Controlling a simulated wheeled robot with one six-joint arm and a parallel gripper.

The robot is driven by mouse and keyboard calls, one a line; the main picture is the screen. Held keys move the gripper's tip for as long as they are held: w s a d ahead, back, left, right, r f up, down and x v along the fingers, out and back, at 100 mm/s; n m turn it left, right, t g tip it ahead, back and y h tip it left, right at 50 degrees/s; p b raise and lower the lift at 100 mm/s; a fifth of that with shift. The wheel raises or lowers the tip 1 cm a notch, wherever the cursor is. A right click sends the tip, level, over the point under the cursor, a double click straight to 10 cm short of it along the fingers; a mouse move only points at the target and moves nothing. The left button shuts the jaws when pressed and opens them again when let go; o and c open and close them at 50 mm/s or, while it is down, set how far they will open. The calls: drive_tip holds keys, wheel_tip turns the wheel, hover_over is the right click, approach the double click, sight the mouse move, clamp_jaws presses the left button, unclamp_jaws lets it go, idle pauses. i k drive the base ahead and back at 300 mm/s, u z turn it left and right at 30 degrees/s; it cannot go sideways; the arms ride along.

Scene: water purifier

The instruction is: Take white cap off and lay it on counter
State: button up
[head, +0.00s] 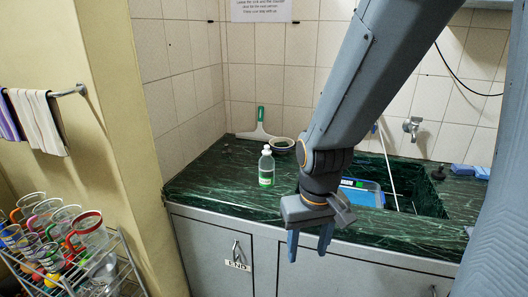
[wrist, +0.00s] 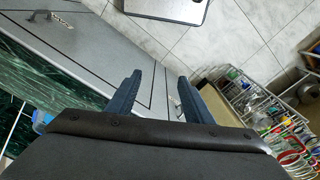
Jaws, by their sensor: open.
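A small bottle (head: 266,170) with a green and white body stands upright on the dark green marbled counter (head: 215,185) in the head view. Its white cap (head: 267,148) sits on top. My gripper (head: 309,248) is open and empty, pointing down in front of the counter's front edge, to the right of the bottle and lower in the picture. In the wrist view my gripper (wrist: 160,80) shows both fingers apart with only floor and cabinet fronts beyond. The bottle and cap are not visible in the wrist view.
A rack of cups (head: 65,245) stands at lower left. The counter left of the bottle is clear.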

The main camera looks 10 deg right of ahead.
sight(266, 151)
drive_tip(key=z, duration=0.05)
drive_tip(key=k, duration=1.15)
drive_tip(key=u, duration=0.8)
drive_tip(key=i, duration=1.65)
drive_tip(key=z, duration=1)
drive_tip(key=i, duration=0.6)
drive_tip(key=z, duration=0.75)
